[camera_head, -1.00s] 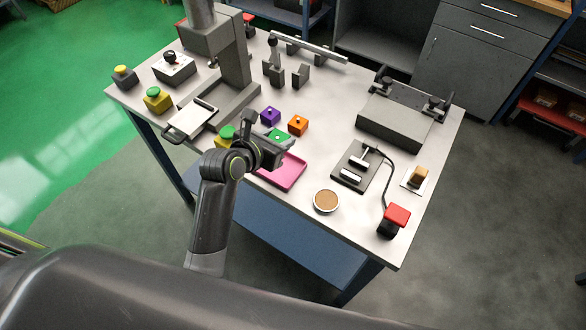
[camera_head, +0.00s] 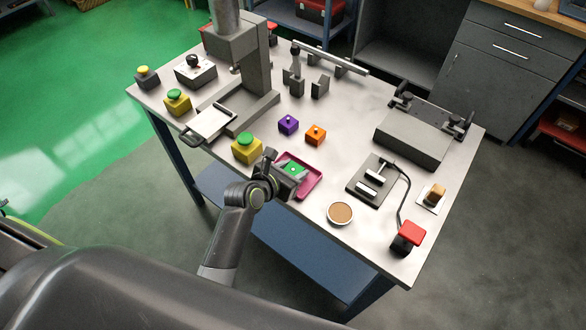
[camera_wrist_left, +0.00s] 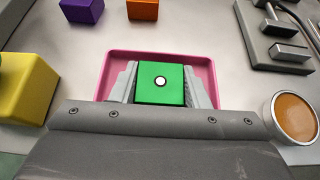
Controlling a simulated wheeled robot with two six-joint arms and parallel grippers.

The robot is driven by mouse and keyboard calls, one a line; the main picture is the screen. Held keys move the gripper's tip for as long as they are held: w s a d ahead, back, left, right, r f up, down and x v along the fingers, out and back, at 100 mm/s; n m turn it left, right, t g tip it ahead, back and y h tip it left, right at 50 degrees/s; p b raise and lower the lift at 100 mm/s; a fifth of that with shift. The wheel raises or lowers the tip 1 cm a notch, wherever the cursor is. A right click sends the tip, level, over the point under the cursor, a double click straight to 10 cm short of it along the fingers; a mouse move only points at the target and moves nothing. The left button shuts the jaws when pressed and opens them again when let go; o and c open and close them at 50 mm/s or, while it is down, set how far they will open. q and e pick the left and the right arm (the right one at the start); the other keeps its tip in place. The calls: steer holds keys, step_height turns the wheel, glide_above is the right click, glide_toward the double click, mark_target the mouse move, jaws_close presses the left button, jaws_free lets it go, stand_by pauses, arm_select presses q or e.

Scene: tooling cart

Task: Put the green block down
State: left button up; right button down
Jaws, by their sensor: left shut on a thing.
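The green block (camera_head: 293,169) has a pale round knob on top. My left gripper (camera_head: 285,175) is shut on it, with one finger on each side in the left wrist view, where the block (camera_wrist_left: 160,84) also shows. The block is over the pink tray (camera_head: 313,182), inside its rim as seen from above. The tray's far and side rims (camera_wrist_left: 211,66) show in the left wrist view; its near part is hidden by my gripper. I cannot tell whether the block touches the tray floor. My right gripper is not in view.
A purple block (camera_head: 288,124) and an orange block (camera_head: 315,135) stand behind the tray. A yellow box with a green button (camera_head: 246,148) is to its left. A round brown-filled dish (camera_head: 340,212) and a dark clamp plate (camera_head: 371,181) are to its right.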

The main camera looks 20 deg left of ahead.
arm_select(q)
steer(key=o, duration=1.2)
steer(key=shift+c, duration=0.2)
steer(key=shift+s+r, duration=0.15)
steer(key=v, duration=1.1)
steer(key=shift+s+r, duration=0.15)
steer(key=shift+s, duration=0.2)
steer(key=shift+a, duration=0.15)
